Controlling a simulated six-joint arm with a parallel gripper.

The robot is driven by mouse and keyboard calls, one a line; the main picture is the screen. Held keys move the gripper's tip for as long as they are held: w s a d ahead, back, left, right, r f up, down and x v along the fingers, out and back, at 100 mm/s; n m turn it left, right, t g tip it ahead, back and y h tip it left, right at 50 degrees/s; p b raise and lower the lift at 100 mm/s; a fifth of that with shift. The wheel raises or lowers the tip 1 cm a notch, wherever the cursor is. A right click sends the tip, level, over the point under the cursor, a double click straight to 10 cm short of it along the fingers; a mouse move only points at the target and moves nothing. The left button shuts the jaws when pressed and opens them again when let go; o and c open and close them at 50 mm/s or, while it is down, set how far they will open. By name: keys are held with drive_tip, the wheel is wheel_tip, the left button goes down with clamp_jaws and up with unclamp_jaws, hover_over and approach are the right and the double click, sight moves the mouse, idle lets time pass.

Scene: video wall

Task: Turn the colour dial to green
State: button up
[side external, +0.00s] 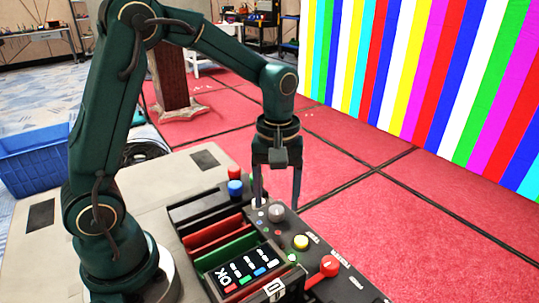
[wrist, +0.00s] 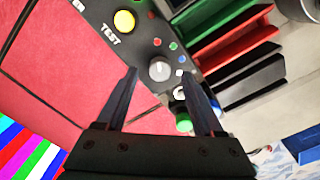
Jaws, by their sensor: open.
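The grey colour dial (side external: 276,212) sits on the black console (side external: 345,285). In the wrist view the dial (wrist: 159,69) has small red (wrist: 156,41), green (wrist: 173,45), blue (wrist: 181,59) and white (wrist: 179,73) marks around one side. I cannot tell which mark it points to. My gripper (side external: 277,205) points down over the dial with its fingers apart. In the wrist view, the dial shows between the fingertips of my gripper (wrist: 159,74). No contact is clear, and I cannot tell the exact height gap.
A yellow TEST button (side external: 301,242) and a red knob (side external: 328,266) stand beside the dial. Red (side external: 235,173) and blue (side external: 235,189) caps stand behind, near red and green slotted panels (side external: 215,232). A striped video wall (side external: 430,80) is at right; a blue crate (side external: 35,158) is at left.

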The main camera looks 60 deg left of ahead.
drive_tip(key=shift+f, duration=1.1)
clamp_jaws()
drive_tip(key=shift+m, duration=0.4)
drive_tip(key=m, duration=0.3)
drive_tip(key=shift+m, duration=1.9)
drive_tip(key=shift+r, duration=0.1)
unclamp_jaws()
